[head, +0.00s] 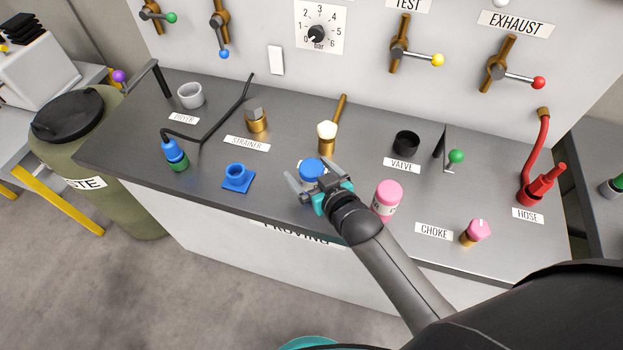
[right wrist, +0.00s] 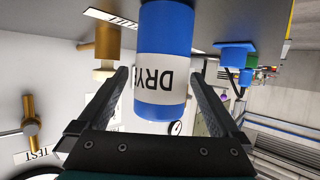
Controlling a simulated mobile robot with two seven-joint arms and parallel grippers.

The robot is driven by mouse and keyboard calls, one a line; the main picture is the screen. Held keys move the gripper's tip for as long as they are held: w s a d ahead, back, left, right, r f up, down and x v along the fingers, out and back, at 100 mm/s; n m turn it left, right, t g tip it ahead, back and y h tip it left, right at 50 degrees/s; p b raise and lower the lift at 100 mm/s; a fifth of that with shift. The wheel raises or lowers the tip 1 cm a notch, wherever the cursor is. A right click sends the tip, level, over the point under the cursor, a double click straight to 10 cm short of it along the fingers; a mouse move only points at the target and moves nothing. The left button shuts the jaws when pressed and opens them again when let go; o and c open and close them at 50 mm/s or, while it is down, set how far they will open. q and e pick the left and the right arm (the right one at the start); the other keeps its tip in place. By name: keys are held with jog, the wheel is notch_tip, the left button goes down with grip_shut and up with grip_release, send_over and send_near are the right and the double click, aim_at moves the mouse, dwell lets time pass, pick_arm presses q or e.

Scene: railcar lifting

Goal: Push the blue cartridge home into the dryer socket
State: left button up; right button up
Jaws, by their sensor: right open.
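The blue cartridge (head: 311,170) stands on the grey bench near its front edge, partly covered by my right gripper (head: 312,182). In the right wrist view the cartridge (right wrist: 165,35) is blue with a white band lettered "DRY…", the rest of the word hidden. My right gripper (right wrist: 159,80) is open, with one finger on each side of the cartridge; whether they touch it I cannot tell. The dryer socket (head: 190,97) is a pale grey open cup at the back left, behind the DRYER label (head: 184,118). My left gripper is not in view.
A pink jar (head: 387,196) stands close to the right of my gripper. A blue flanged fitting (head: 237,178), a blue-green bottle (head: 175,156), a bent black rod (head: 205,136) and the brass strainer (head: 256,120) lie toward the left.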

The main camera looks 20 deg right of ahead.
jog(key=shift+x, duration=1.05)
jog(key=shift+a, duration=0.1)
jog(key=shift+c, duration=0.2)
grip_shut()
